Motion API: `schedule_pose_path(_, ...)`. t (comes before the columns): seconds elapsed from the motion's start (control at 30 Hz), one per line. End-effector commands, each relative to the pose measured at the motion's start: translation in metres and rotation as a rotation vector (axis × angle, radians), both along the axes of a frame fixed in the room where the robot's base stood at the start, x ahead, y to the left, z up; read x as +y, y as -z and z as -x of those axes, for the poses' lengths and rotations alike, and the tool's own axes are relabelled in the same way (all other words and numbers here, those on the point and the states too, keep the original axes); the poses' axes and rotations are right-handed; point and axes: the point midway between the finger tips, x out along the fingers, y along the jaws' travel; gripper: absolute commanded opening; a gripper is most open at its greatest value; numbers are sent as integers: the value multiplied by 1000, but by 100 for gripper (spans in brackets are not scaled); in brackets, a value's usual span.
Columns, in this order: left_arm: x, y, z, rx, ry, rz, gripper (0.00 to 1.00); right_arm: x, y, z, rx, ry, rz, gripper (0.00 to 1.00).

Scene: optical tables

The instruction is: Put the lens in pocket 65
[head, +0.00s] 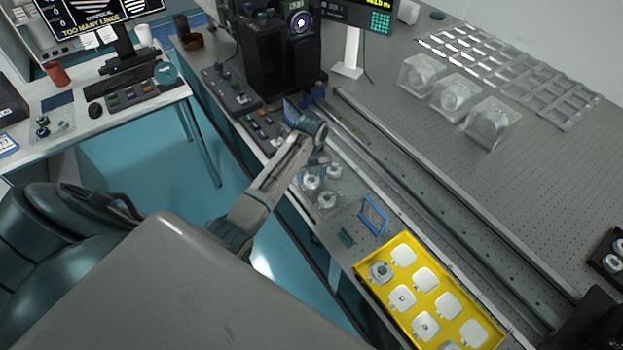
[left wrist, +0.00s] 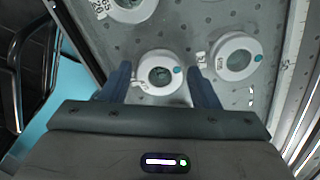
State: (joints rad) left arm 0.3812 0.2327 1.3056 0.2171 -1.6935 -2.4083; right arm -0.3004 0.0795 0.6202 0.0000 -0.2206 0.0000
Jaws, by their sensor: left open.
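My left gripper (head: 320,159) is open above a clear tray with white ring-mounted lenses. In the left wrist view its two blue-grey fingers (left wrist: 160,70) stand either side of one lens (left wrist: 160,87), with a teal dot on its rim. A second lens (left wrist: 237,55) with a teal dot lies to the right, and a third (left wrist: 130,8) at the top is cut off. The small labels cannot be read surely. The yellow pocket tray (head: 364,284) is at lower right in the head view, with white pockets; a round mount (head: 380,271) sits in its upper-left pocket. Pocket numbers are unreadable.
A blue frame (head: 373,215) stands between the lenses and the yellow tray. A long rail (head: 440,190) runs beside them. A black instrument (head: 278,55) and button boxes stand behind my left gripper. Clear boxed optics (head: 455,95) lie across the table.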

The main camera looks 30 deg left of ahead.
Motion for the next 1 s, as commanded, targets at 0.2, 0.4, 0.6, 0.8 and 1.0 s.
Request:
schedule_pose_path(0.2,0,0,0,0,0,0,36,0,0,0,0,0,0,36)
schedule_pose_path(0.4,0,0,0,0,0,0,18,0,0,0,-1,0,0,36)
schedule_pose_path(0.6,0,-2,0,-1,0,0,18,0,2,0,-1,0,0,36)
schedule_pose_path(0.8,0,-15,-1,-4,1,-1,18,0,11,0,-1,0,0,36)
schedule_pose_path(1.0,-8,-33,14,-1,2,1,18,0,23,0,-1,0,0,36)
